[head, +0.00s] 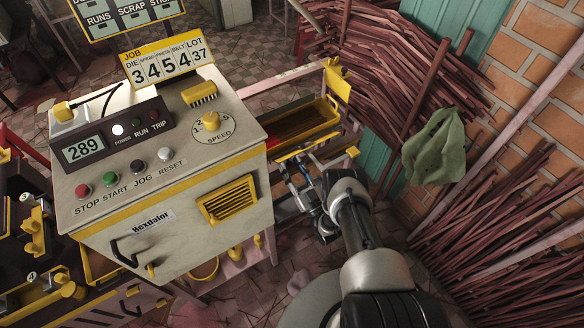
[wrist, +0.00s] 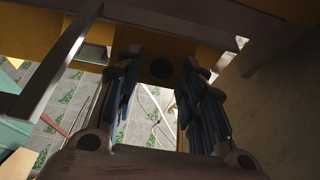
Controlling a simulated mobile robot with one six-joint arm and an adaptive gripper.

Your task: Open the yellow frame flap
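A yellow bar-like piece (head: 308,146), which looks like the frame flap, sits below the yellow-edged tray at the right of the machine. My gripper (head: 297,178) is just below it in the head view, partly hidden by my own wrist. In the wrist view my gripper (wrist: 162,100) has its two dark fingers spread apart, with floor showing between them. A yellow part with a dark round spot (wrist: 160,68) lies beyond and between the fingertips. I cannot tell whether the fingers touch it.
The grey machine (head: 165,215) with buttons and a yellow vent stands left of my arm. The yellow-edged tray (head: 334,128) is above my gripper. Bundled sticks (head: 375,60) and a green cloth (head: 434,146) are at the right. A grey bar (wrist: 55,62) crosses the wrist view's left.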

